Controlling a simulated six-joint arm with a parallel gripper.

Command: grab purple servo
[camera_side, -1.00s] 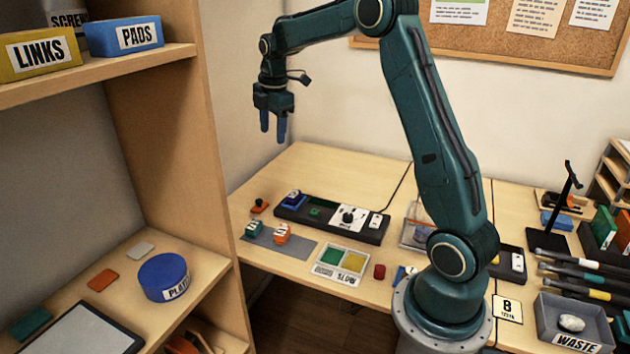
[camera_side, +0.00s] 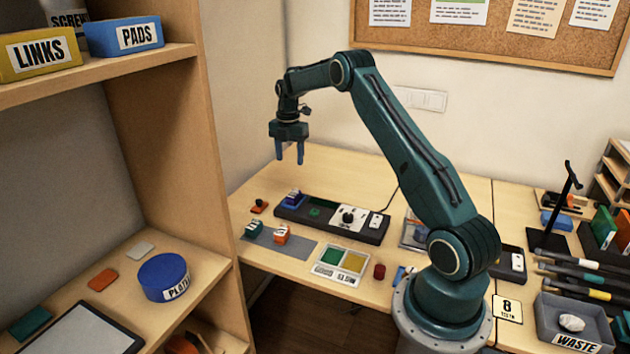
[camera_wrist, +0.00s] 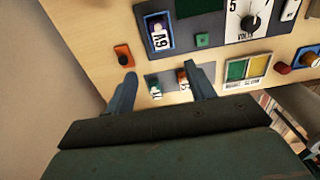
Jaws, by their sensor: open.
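The purple servo (camera_side: 294,195) sits in a blue holder at the left end of the dark test panel (camera_side: 333,221). In the wrist view the purple servo (camera_wrist: 157,32) shows a white label and lies ahead of the fingertips. My gripper (camera_side: 289,161) hangs above the panel's left end, fingers down, open and empty. In the wrist view my gripper (camera_wrist: 160,80) has its two blue fingers apart. A teal servo (camera_side: 254,229) and an orange servo (camera_side: 282,233) stand on a grey mat, nearer the front than the purple one.
The panel carries a white dial unit (camera_side: 348,218). A small orange-and-black part (camera_side: 259,206) lies left of the panel. A tray with green and yellow pads (camera_side: 341,262) and a red knob (camera_side: 379,271) are in front. A wooden shelf (camera_side: 170,150) stands at the left.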

